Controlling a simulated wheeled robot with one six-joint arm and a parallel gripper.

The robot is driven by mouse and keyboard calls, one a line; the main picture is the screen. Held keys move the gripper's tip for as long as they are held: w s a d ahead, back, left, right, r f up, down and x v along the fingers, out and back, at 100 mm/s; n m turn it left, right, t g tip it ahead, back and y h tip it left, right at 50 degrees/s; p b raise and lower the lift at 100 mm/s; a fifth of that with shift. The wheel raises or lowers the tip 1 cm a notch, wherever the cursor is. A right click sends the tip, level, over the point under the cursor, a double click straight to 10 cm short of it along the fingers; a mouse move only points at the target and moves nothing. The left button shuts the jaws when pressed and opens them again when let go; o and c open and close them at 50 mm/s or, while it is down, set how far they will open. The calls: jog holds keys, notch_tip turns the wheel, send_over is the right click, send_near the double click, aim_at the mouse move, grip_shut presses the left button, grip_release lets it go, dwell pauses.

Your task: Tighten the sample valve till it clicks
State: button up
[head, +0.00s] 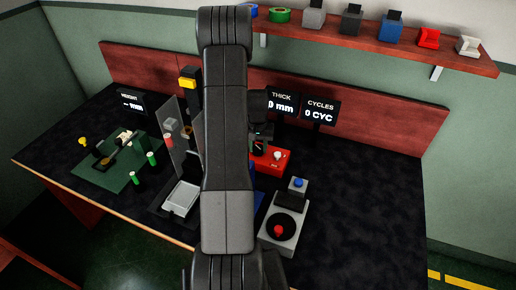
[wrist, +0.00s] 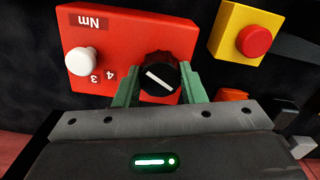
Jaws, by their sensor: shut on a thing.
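A red box (wrist: 120,25) labelled "Nm" carries a black round knob (wrist: 160,75) with a white line and a white knob (wrist: 80,62) beside the digits 3 and 4. The black knob looks like the valve's handle; its white line lies diagonally in the wrist view. My gripper (wrist: 160,84) has its green fingers on both sides of the black knob, shut on it. In the head view the red box (head: 268,166) stands right of my arm, with my gripper (head: 261,136) over its back part.
In the wrist view a yellow box with a red button (wrist: 257,40) sits close right of the red box. In the head view a grey control box (head: 294,208) stands in front, a green board (head: 118,172) lies left, and display screens (head: 319,112) stand behind. The right tabletop (head: 370,200) is clear.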

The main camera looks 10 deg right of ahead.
aim_at(258, 147)
jog(key=o, duration=1)
notch_tip(258, 147, up, 14)
jog(key=b, duration=0.2)
jog(key=shift+f, duration=0.1)
notch_tip(258, 147, down, 14)
jog(key=shift+r+p, duration=0.25)
jog(key=shift+p, duration=0.8)
jog(key=shift+f, duration=0.1)
jog(key=shift+n, duration=0.3)
